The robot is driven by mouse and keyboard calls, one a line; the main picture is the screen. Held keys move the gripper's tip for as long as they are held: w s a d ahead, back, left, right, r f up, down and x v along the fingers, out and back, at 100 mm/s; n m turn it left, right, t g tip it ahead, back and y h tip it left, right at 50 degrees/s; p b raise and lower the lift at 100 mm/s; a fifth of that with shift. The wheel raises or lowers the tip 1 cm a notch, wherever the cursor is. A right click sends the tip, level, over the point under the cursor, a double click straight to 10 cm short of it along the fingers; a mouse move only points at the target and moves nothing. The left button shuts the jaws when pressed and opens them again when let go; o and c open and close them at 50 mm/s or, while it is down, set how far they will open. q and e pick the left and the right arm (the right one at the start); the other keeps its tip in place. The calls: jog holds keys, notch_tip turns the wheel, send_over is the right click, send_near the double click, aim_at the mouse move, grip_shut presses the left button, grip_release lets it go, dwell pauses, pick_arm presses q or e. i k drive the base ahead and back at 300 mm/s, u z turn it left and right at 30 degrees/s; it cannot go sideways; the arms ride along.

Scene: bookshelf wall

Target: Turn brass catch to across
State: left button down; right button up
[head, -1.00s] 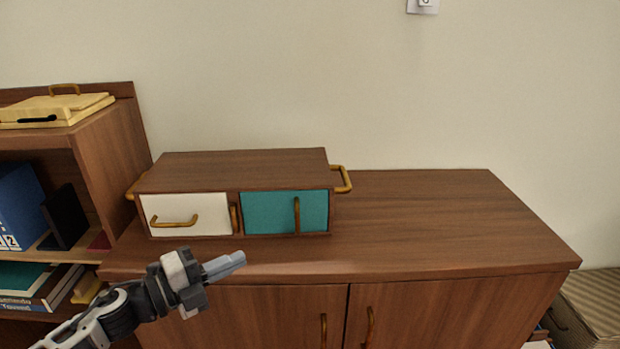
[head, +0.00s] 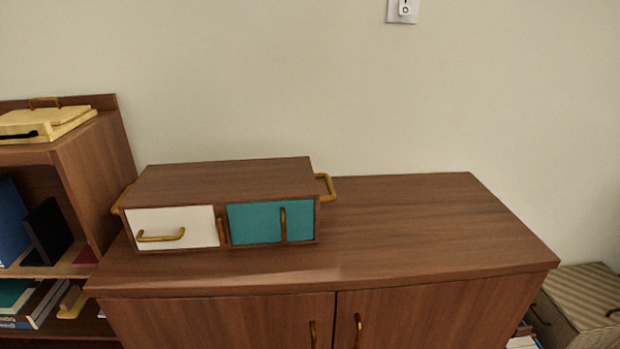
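The brass catch (head: 221,231) is a small upright bar on the front of a wooden box, between its two fronts. It appears to stand vertical. The box (head: 225,180) has a white front (head: 195,222) with a horizontal brass handle (head: 160,236) on the left. Its teal front (head: 262,223) with a vertical brass handle (head: 283,225) is on the right. Both fronts look closed. Neither of my grippers shows in the head view now.
The box stands on the left of a wooden cabinet (head: 430,225), whose top is clear to the right. An open bookshelf (head: 95,165) adjoins on the left, with a yellow case (head: 50,122) on top. A striped box (head: 590,300) is at the lower right.

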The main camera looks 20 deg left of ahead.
aim_at(220, 222)
jog(key=u, duration=1.3)
jog(key=k, duration=0.5)
jog(key=u, duration=1.45)
jog(key=i, duration=1.35)
jog(key=z, duration=1.9)
